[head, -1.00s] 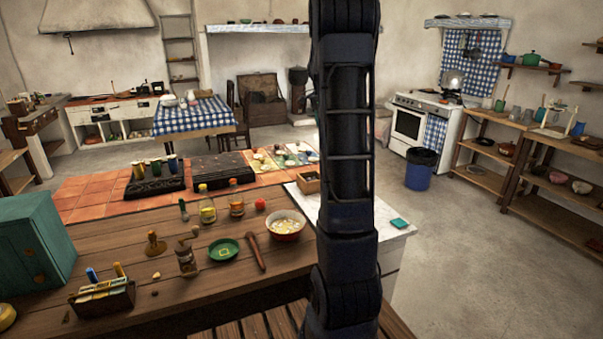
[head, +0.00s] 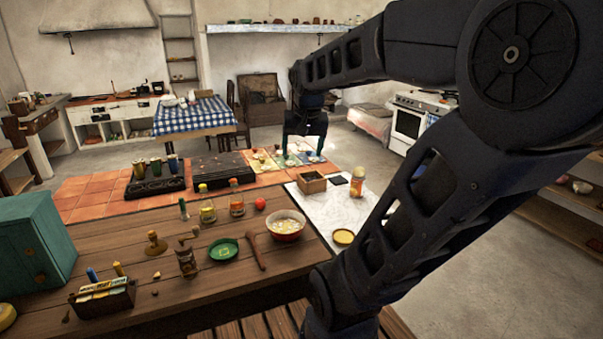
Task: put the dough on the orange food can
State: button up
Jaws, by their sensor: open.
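The orange food can (head: 357,182) stands upright on the white marble counter, with a pale band around it. A flat, round yellow piece (head: 343,237) lies nearer on the same marble; it may be the dough, but I cannot tell for sure. My gripper (head: 304,152) is open, pointing down, with nothing seen between its fingers. In the picture it appears above and left of the can, in front of the tiled far end of the counter. Its height above the surface cannot be told.
A small wooden box (head: 311,183) and a dark square (head: 340,180) are left of the can. A bowl with pale contents (head: 285,226), a tomato (head: 260,204), bottles and a green plate (head: 223,249) crowd the wooden counter. Bare marble lies between can and yellow piece.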

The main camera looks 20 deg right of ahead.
jog(key=s+a+f+n, duration=0.3)
jog(key=s, duration=0.4)
jog(key=shift+s+a+f+n+t, duration=0.3)
jog(key=shift+s+f+t, duration=0.05)
jog(key=shift+t, duration=0.05)
